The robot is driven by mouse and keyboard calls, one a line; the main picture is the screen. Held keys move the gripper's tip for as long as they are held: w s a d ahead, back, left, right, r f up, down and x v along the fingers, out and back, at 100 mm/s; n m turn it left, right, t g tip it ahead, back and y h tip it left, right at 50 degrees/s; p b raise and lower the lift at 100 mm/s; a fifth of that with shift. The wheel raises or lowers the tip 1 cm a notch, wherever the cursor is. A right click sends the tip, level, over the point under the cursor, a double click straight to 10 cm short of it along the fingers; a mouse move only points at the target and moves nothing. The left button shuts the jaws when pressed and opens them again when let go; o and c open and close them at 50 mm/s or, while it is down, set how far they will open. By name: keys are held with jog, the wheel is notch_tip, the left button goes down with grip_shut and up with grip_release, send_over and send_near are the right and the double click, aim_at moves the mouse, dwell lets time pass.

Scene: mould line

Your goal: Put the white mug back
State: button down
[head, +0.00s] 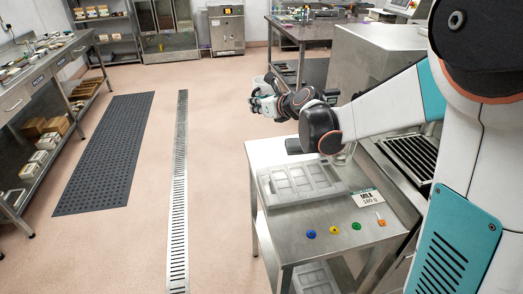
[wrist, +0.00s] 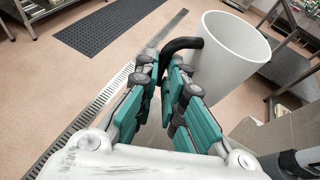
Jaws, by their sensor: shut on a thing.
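The white mug (wrist: 236,55) with a black handle (wrist: 182,46) fills the upper right of the wrist view. My gripper (wrist: 165,75) is shut on the mug's handle, with the cup to the right of its fingers. In the head view the mug (head: 261,84) is small and partly hidden behind my gripper (head: 266,104). It is held in the air over the floor, just beyond the far left end of the steel table.
The steel table (head: 290,238) holds a pale moulding tray (head: 300,183), a "MILK 180 g" card (head: 367,199) and several coloured pieces. A workbench (head: 312,31) stands at the back. Shelving and a counter line the left. The floor between, with a dark mat (head: 108,150) and drain (head: 178,190), is clear.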

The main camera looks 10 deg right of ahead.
notch_tip(320, 180, down, 19)
jog(key=b, duration=0.6)
jog(key=shift+r+b, duration=0.2)
jog(key=shift+b, duration=0.1)
jog(key=shift+f, duration=0.2)
jog(key=c, duration=1.7)
grip_release()
jog(key=shift+r, duration=0.2)
jog(key=p+v, duration=0.3)
jog(key=v, duration=0.9)
